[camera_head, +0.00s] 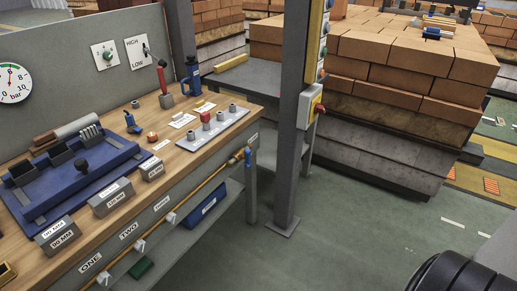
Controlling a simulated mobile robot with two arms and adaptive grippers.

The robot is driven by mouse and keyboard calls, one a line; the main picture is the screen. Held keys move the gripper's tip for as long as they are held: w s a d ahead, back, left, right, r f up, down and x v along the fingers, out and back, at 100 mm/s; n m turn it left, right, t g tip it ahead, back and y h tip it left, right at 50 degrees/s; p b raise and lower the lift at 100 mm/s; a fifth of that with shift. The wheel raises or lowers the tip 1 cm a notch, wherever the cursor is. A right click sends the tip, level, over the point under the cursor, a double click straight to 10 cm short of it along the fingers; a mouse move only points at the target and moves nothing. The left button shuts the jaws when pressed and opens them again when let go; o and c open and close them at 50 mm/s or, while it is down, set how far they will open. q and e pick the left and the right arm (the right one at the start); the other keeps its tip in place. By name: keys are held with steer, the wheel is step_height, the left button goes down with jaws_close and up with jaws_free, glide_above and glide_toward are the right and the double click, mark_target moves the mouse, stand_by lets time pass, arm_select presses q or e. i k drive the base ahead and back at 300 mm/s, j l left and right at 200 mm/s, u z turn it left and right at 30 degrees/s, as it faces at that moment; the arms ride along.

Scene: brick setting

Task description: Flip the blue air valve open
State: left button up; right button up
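A small blue handle (248,157) sits at the far end of a brass-coloured pipe (195,199) that runs along the front of the workbench. It looks like the blue air valve, and it stands roughly upright near the bench's right front corner. It is too small to tell whether it is open or shut. Another small blue item (132,123) lies on the bench top, and I cannot tell what it is. Neither of my grippers is in view.
The wooden workbench (165,135) carries a blue tray (85,190), grey labelled blocks (112,197) and a blue bottle-like tool (192,76). A grey post (291,120) with a control box stands right of the bench. Bricks (410,60) are stacked behind. Green floor (340,225) is clear.

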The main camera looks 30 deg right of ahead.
mark_target(247, 151)
steer(key=z, duration=1.05)
steer(key=i+z, duration=0.15)
steer(key=z, duration=0.2)
steer(key=i+j+z, duration=0.1)
steer(key=z, duration=0.25)
steer(key=i+j+z, duration=0.1)
steer(key=z, duration=0.25)
steer(key=j, duration=0.1)
